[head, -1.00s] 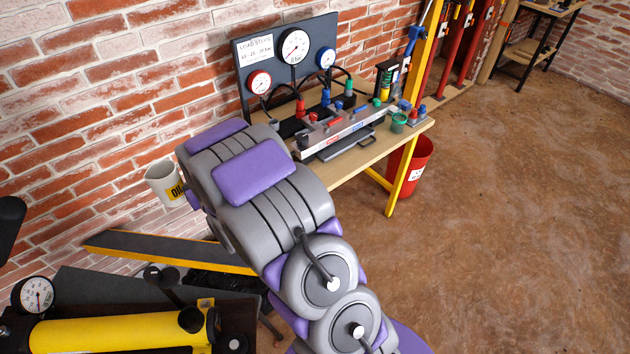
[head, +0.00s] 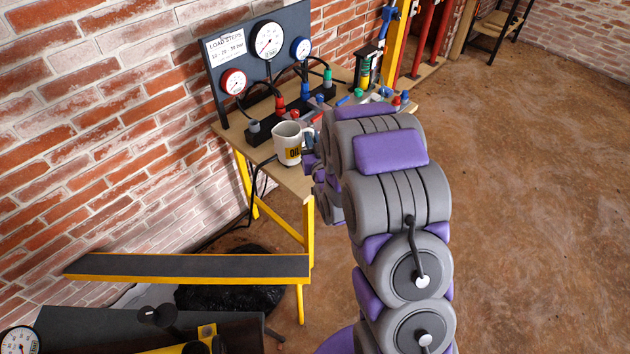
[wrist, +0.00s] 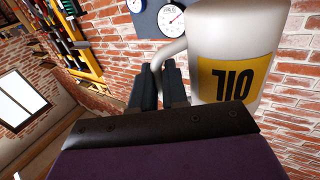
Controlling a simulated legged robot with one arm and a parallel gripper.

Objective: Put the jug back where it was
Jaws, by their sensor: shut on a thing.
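The jug (head: 288,144) is a cream-white vessel with a yellow OIL label. In the head view it is upright at the left front end of the wooden bench (head: 287,178); I cannot tell whether it touches the bench top. In the wrist view the jug (wrist: 232,60) fills the upper right, its label upside down. My gripper (wrist: 160,85) has its dark fingers shut on the jug's handle, at the jug's side. In the head view my gripper (head: 310,143) is just right of the jug, partly hidden behind my arm.
A gauge panel (head: 260,65) stands at the back of the bench, with a row of coloured fittings (head: 290,105) before it. A yellow-edged dark beam (head: 190,267) lies below, left of the bench. A brick wall is behind. The brown floor at right is clear.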

